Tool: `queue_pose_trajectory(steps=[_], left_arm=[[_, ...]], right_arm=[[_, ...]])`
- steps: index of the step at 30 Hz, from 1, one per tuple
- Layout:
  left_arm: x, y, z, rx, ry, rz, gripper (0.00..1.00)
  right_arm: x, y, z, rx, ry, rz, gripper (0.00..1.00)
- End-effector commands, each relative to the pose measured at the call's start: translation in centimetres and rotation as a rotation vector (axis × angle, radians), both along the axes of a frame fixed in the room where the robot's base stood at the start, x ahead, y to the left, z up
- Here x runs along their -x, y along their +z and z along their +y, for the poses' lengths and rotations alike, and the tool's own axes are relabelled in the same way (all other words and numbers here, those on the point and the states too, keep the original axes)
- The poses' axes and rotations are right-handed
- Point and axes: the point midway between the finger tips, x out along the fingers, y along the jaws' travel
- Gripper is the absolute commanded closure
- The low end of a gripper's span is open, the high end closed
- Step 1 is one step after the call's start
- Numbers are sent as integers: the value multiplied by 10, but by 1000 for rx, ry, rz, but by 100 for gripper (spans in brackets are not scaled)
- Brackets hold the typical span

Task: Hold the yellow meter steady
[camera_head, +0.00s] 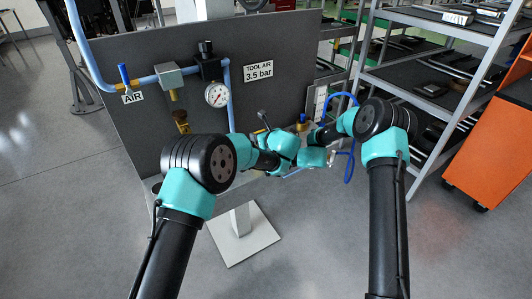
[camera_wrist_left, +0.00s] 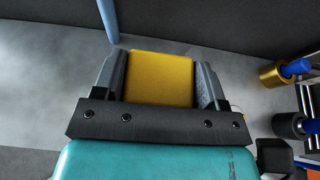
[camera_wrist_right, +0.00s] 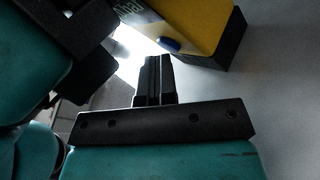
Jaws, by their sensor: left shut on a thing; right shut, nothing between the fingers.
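The yellow meter (camera_wrist_left: 160,82) sits between the two grey fingers of my left gripper (camera_wrist_left: 160,65) in the left wrist view. The gripper is shut on its sides. In the right wrist view the meter (camera_wrist_right: 200,18) fills the top, with a dark edge, partly cut-off printing and a blue button (camera_wrist_right: 169,46). My right gripper (camera_wrist_right: 153,66) is shut and empty, its tips just below the button. I cannot tell whether they touch it. In the head view my wrists hide the meter and both sets of fingers.
Blue hose (camera_head: 350,165) hangs by my right wrist. Brass fittings (camera_wrist_left: 270,75) are right of my left gripper. Shelves (camera_head: 430,90) and an orange cabinet (camera_head: 490,150) stand right.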

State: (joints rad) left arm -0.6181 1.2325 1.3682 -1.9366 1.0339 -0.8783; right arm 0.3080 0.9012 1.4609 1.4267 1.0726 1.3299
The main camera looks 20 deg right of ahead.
Motion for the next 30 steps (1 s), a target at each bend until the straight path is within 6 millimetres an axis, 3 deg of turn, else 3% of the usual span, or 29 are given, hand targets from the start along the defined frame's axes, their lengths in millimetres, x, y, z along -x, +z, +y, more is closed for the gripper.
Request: queue_pose_trajectory(steps=[30], left_arm=[[0, -1, 0, -1, 0, 1, 83]], right_arm=[[29, 1, -8, 1, -1, 0, 100]])
